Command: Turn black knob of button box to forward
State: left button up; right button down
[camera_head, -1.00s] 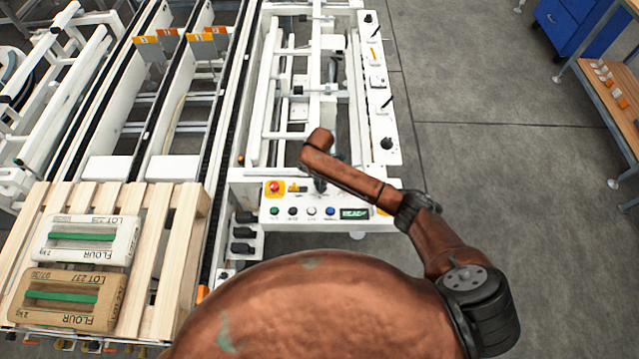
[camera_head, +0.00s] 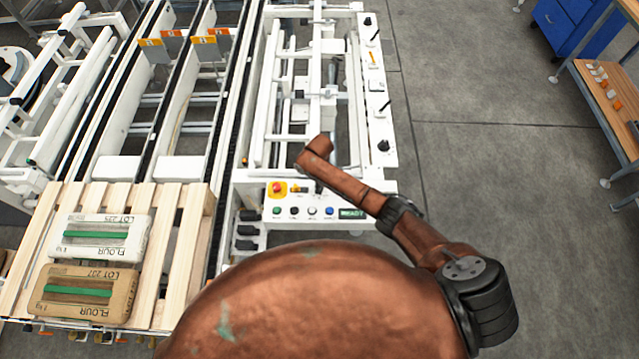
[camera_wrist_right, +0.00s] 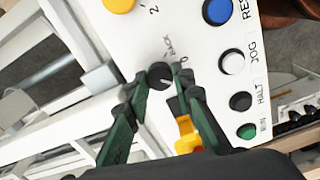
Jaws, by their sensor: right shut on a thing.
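The white button box (camera_head: 262,206) is at the front end of the machine in the head view, and its panel fills the middle of the right wrist view. The black knob (camera_wrist_right: 159,74) sits on this panel near the printed "BACK" and "0". My right gripper (camera_wrist_right: 157,88) has its green fingers on either side of the knob and is shut on it. I cannot tell the knob's exact setting. My left gripper is in neither view.
Near the knob are a red stop button (camera_head: 277,188), a yellow part (camera_wrist_right: 187,136), and blue (camera_wrist_right: 217,11), white (camera_wrist_right: 232,62), black (camera_wrist_right: 241,101) and green (camera_wrist_right: 246,131) buttons. A pallet (camera_head: 180,250) with two flour bags stands left.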

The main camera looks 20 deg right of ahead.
jog(key=shift+m, duration=0.4)
jog(key=c, duration=1.7)
grip_release()
jog(key=shift+o, duration=0.2)
jog(key=shift+r, duration=0.1)
notch_tip(320, 180, up, 12)
